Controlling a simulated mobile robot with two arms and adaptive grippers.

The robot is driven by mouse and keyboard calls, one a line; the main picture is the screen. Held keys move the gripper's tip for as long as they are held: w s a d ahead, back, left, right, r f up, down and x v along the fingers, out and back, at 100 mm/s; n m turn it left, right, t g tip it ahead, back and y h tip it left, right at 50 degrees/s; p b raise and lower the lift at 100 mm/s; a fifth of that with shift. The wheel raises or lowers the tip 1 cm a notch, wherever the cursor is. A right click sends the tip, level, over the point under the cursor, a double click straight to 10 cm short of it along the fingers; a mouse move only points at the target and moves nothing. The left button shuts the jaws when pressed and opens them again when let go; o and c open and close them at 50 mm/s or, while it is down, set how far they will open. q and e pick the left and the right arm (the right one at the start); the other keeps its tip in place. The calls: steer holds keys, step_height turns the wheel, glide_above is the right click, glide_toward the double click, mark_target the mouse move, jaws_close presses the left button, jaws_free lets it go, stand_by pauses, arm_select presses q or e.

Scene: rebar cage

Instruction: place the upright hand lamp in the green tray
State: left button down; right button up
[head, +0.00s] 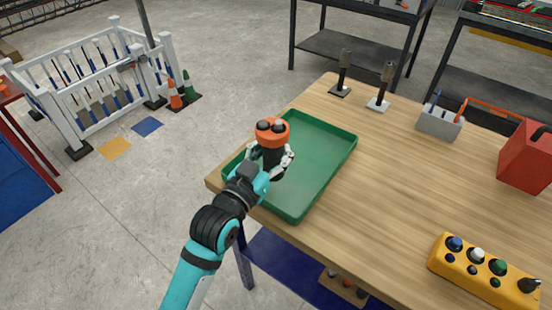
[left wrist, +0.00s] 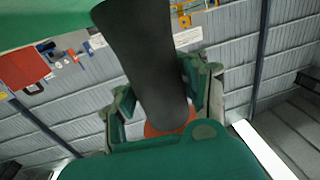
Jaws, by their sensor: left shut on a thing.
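The hand lamp (head: 272,132) has an orange top and a black body. It is upright in the head view, over the left part of the green tray (head: 334,165). My left gripper (head: 271,160) is shut around its black body. In the left wrist view, the lamp's black body (left wrist: 148,60) passes between the fingers of my left gripper (left wrist: 163,98), with a bit of orange at its lower end. A green edge, likely the tray, shows there at top left. Whether the lamp's base touches the tray floor is hidden. My right gripper is out of view.
The tray lies on a wooden table (head: 400,190). Two dark-handled items on bases (head: 343,75) (head: 385,88) stand behind it. A grey caddy (head: 440,123), red toolbox (head: 525,157) and yellow button box (head: 484,272) are to the right. The tray's right part is empty.

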mark_target(275, 160)
arm_select(q)
step_height(275, 160, down, 3)
steer(key=shift+r, duration=0.1)
steer(key=shift+f, duration=0.2)
steer(key=c, duration=0.7)
jaws_free()
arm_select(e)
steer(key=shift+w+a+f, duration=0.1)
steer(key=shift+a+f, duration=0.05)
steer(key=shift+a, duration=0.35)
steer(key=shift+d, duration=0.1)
arm_select(q)
steer(key=shift+r, duration=0.2)
steer(key=b+v, duration=0.1)
steer(key=v, duration=1.1)
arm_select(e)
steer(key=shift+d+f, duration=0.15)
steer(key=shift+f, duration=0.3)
